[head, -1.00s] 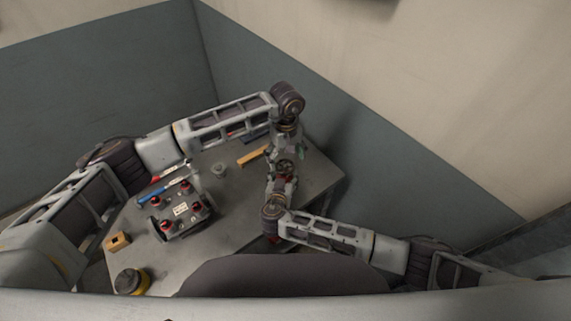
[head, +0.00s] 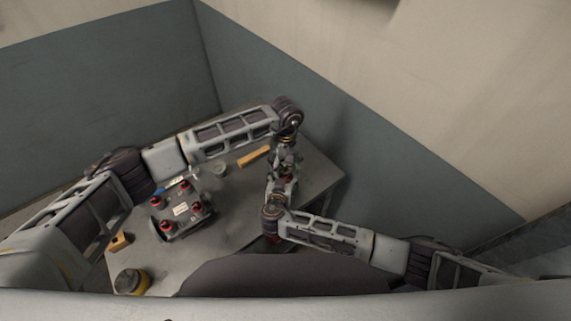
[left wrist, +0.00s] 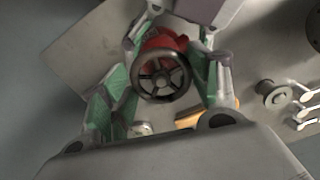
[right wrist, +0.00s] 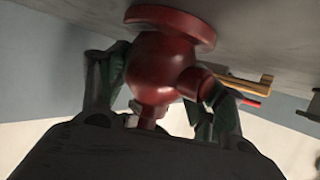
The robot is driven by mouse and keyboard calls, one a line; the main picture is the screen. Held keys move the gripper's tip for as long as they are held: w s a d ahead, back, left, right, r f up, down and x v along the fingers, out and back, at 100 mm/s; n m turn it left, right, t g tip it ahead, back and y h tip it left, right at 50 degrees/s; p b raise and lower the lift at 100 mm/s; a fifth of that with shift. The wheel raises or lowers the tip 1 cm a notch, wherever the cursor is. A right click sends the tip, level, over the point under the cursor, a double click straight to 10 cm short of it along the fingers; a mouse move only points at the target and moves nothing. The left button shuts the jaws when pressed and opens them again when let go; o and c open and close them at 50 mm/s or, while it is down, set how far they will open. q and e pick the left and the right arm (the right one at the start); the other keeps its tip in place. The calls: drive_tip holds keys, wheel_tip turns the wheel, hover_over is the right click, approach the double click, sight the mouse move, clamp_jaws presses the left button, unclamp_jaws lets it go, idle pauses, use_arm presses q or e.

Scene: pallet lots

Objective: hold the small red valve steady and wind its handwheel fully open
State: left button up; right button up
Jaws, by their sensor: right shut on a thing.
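The small red valve (right wrist: 160,68) shows large in the right wrist view, with a round flange at the top of the picture and a side stub. My right gripper (right wrist: 165,105) is shut on its body, a finger on each side. In the left wrist view the black spoked handwheel (left wrist: 161,76) faces the camera, with the red body behind it. My left gripper (left wrist: 165,72) is open, its green-padded fingers on either side of the wheel's rim. I cannot tell if they touch it. In the head view my left gripper (head: 284,158) meets the right from above; the valve is mostly hidden between them.
A dark fixture with several red knobs (head: 167,225) stands on the grey table (head: 235,215). A wooden bar (head: 254,156), a small grey part (head: 220,170), a wooden block (head: 120,243) and a black-yellow cylinder (head: 132,282) lie around it. Walls stand close behind.

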use_arm(q)
drive_tip(key=c, duration=0.4)
drive_tip(key=shift+o, duration=0.2)
